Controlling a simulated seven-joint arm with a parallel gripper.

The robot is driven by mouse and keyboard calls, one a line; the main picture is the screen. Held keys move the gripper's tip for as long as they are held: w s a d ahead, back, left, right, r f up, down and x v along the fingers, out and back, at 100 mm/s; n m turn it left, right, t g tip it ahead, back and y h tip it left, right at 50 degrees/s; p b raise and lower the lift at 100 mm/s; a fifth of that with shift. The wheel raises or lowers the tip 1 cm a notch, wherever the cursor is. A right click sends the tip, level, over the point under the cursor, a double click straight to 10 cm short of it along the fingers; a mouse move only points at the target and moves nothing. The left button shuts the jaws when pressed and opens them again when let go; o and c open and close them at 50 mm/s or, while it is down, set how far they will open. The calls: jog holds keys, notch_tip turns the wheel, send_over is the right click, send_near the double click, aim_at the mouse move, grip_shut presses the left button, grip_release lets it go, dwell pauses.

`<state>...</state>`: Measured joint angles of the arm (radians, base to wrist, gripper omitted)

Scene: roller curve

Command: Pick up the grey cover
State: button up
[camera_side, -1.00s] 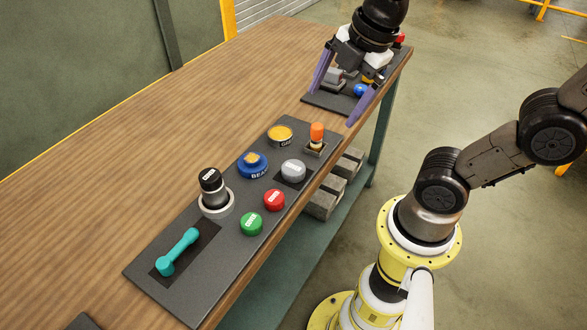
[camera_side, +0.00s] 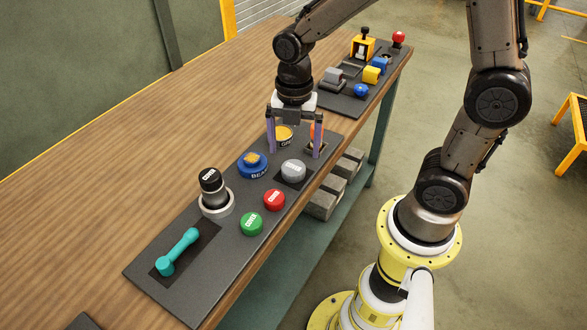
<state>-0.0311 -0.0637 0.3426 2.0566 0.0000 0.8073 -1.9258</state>
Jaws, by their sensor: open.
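A round grey piece with a small label on top, which looks like the grey cover (camera_side: 293,170), sits in a dark square recess on the near panel (camera_side: 190,300). My gripper (camera_side: 294,154) points down with its two purple fingers spread wide. It is open and empty. The fingers partly hide the yellow round piece (camera_side: 283,135) and the orange-topped peg (camera_side: 314,146).
Near the grey piece are a blue round part (camera_side: 252,165), a red button (camera_side: 274,200) and a green button (camera_side: 251,224). A second panel (camera_side: 335,103) with small parts lies behind. The wooden table's left side is clear.

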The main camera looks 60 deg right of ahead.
aim_at(294, 167)
jog(key=shift+w+d+f, duration=0.1)
jog(key=shift+f, duration=1.55)
jog(key=shift+w+d+f, duration=0.1)
jog(key=shift+f, duration=1.55)
jog(key=c, duration=1.4)
jog(key=shift+c, duration=0.2)
jog(key=shift+r, duration=0.1)
